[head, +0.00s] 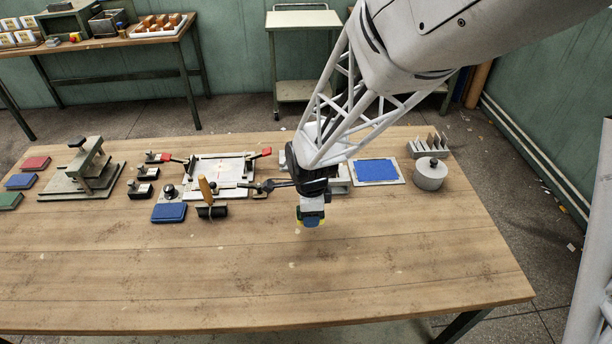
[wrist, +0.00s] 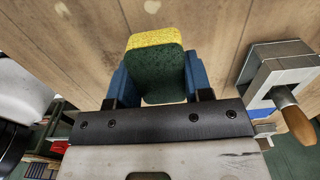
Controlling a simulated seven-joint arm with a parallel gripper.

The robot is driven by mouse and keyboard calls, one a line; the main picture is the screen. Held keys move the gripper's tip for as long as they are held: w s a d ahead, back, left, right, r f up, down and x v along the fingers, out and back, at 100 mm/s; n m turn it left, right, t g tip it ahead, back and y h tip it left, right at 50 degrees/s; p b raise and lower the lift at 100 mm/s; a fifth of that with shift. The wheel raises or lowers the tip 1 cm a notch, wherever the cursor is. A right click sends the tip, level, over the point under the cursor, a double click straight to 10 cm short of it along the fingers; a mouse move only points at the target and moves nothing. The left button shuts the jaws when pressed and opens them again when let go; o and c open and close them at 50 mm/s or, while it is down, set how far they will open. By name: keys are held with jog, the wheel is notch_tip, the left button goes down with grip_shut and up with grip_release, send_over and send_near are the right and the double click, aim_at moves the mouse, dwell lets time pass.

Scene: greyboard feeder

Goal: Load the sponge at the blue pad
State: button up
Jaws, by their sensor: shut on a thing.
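My gripper (head: 311,218) hangs above the middle of the wooden table. In the wrist view its two blue fingers (wrist: 157,82) are shut on a sponge (wrist: 162,75), yellow on one side and dark green on the other. The head view shows only a little of the sponge between the fingers. A dark blue pad (head: 169,213) lies on the table to the left of my gripper, below a black knob. A brighter blue sheet (head: 376,170) lies on a pale board to the right. Another blue block (head: 21,181) sits at the far left. The sponge is apart from all of these.
A wooden-handled tool (head: 206,193) and a pale frame with red clamps (head: 220,168) stand left of my gripper. A grey round pot (head: 430,174) and a slotted rack (head: 429,146) stand at the right. The front of the table (head: 270,285) is clear.

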jog(key=w+a+r+n, duration=0.2)
jog(key=w+a+r, duration=0.15)
jog(key=a, duration=0.45)
jog(key=w+a+r+n, duration=0.3)
jog(key=a+r, duration=0.2)
jog(key=a, duration=0.3)
jog(key=w+a+r+n, duration=0.2)
jog(key=w+a+r, duration=0.2)
jog(key=a, duration=0.4)
jog(key=n, duration=0.2)
send_over(168, 211)
notch_tip(168, 211, down, 9)
jog(key=shift+w+r, duration=0.1)
jog(key=shift+f, duration=0.2)
jog(key=shift+f, duration=2.85)
jog(key=shift+f, duration=0.65)
